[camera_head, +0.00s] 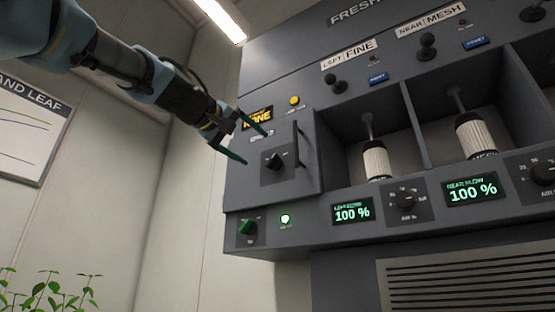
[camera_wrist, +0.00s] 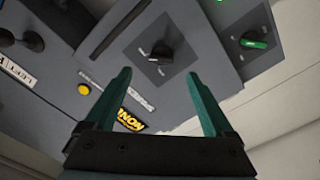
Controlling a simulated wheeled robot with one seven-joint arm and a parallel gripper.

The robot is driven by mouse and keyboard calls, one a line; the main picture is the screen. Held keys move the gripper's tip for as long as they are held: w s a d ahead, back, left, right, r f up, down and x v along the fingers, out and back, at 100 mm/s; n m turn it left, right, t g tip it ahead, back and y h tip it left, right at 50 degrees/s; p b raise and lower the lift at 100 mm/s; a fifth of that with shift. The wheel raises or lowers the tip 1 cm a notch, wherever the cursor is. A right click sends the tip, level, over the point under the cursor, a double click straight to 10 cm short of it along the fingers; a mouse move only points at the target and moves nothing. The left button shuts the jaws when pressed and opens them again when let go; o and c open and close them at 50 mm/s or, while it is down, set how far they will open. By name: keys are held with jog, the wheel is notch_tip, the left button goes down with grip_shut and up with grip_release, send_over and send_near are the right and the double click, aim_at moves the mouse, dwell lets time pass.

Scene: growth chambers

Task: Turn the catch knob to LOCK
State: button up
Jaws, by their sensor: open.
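The catch knob (camera_head: 273,161) is a black knob on a dark square plate, on the small door at the left of the grey cabinet. It also shows in the wrist view (camera_wrist: 160,53), ahead of the fingertips; the lettering around it is too small to read. My gripper (camera_head: 258,146) has two teal fingers and is open and empty. In the head view its fingers are by the door, up and left of the knob. In the wrist view the gripper (camera_wrist: 155,75) has its fingertips spread to either side below the knob, apart from it.
A dark vertical handle (camera_head: 299,145) stands out right of the knob. A green knob (camera_head: 247,227) and a lit green lamp (camera_head: 285,219) sit below. Open bays with white cylinders (camera_head: 375,160) lie to the right.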

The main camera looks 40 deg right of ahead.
aim_at(271, 161)
jog(key=p+x, duration=0.3)
jog(key=x, duration=0.6)
jog(key=shift+w+p, duration=0.1)
jog(key=shift+p, duration=0.2)
jog(key=c, duration=1.4)
